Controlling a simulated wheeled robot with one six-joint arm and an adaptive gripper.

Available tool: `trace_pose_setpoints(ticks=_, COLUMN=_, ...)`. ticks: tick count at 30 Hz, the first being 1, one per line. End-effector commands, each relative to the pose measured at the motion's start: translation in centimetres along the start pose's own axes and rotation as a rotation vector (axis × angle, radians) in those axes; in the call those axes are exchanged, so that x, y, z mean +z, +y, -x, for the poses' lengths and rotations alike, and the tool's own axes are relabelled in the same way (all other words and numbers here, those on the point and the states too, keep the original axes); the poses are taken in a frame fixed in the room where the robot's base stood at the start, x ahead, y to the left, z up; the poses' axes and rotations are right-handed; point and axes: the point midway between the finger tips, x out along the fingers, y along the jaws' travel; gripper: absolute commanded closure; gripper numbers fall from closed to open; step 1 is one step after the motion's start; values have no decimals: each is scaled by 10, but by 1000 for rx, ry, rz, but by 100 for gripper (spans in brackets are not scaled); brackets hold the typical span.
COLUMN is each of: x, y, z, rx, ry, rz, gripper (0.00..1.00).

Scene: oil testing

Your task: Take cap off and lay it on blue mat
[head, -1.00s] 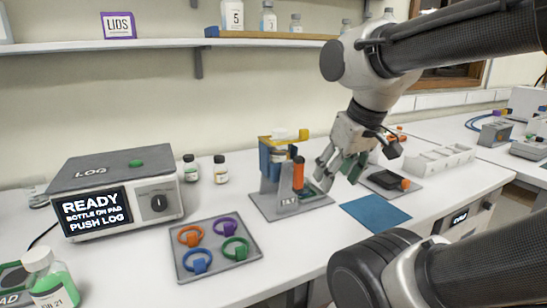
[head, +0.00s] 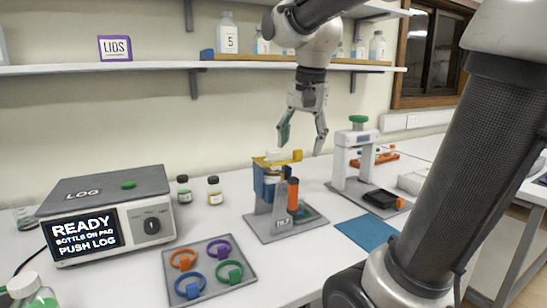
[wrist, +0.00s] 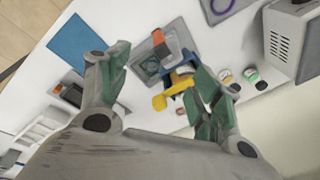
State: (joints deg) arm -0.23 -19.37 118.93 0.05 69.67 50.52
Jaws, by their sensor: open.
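The tilt stand (head: 262,226) stands on the bench. It has a blue holder (head: 264,188), a yellow clamp bar (head: 288,158) and an orange handle (head: 293,192). The blue mat (head: 366,232) lies flat and bare to the right of the stand. My gripper (head: 301,141) is open and empty, pointing down above and slightly right of the cap. In the wrist view the yellow bar (wrist: 172,94) lies between and below my fingers, and the blue mat (wrist: 76,42) is at upper left.
A press-like stand (head: 357,160) with a green knob stands behind the mat, with a black pad beside it. A ring tray (head: 250,283), two small bottles and the log box (head: 107,212) are to the left. The shelf (head: 130,67) runs behind my arm.

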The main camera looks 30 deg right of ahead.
Motion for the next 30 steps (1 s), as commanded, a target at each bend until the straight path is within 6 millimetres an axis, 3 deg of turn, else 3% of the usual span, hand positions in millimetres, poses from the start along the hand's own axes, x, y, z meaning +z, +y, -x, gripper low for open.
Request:
trace_pose_setpoints(ticks=3, x=-37, y=-46, z=5, rx=70, ry=-40, rz=-345, gripper=36)
trace_pose_setpoints(ticks=6, x=-61, y=-76, z=4, rx=122, ry=-50, rz=-594, gripper=36)
trace_pose_setpoints(ticks=10, x=-79, y=-99, z=-1, rx=170, ry=-49, rz=-805, gripper=36)
trace_pose_setpoints(ticks=17, x=-85, y=-106, z=-16, rx=194, ry=-46, rz=-905, gripper=36)
trace_pose_setpoints(ticks=30, x=-77, y=-99, z=-75, rx=191, ry=-45, rz=-902, gripper=36)
